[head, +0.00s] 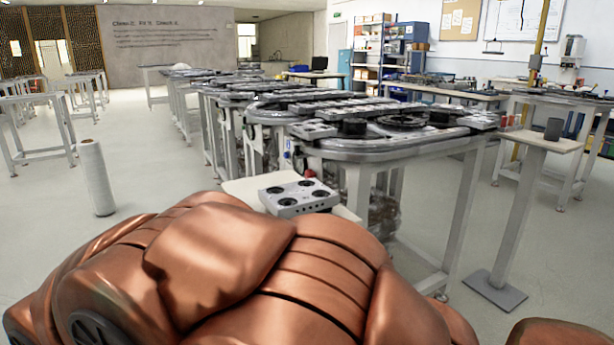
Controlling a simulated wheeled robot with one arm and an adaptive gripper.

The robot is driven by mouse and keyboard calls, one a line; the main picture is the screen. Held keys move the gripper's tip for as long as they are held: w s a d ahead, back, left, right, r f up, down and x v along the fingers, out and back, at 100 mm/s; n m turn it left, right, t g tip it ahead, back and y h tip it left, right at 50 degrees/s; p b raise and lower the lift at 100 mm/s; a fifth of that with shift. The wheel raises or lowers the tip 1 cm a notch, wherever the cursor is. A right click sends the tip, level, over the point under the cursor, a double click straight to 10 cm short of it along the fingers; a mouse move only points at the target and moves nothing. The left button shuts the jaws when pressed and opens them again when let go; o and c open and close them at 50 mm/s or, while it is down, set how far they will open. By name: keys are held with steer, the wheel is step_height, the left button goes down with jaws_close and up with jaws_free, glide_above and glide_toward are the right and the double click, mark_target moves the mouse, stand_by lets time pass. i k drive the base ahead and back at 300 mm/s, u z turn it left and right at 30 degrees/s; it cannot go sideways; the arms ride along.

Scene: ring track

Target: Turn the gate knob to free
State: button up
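A light grey box (299,197) with several dark round parts on its top rests on a pale shelf (240,189) in front of the ring track (400,143). The round parts look like knobs, but they are too small to read labels or settings. I cannot tell which one is the gate knob, if it is among them. A small red part (309,174) shows just behind the box. My gripper is not in view. Copper-coloured parts of my own body fill the lower foreground, below the box.
A stand with a square top (541,141) and a dark cup (554,129) is at the right; its base plate (495,291) lies on the floor. A white roll (95,178) stands at the left. Open floor lies between the roll and the track.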

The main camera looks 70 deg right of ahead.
mark_target(308, 174)
steer(key=z, duration=0.7)
steer(key=i, duration=0.85)
steer(key=z, duration=0.85)
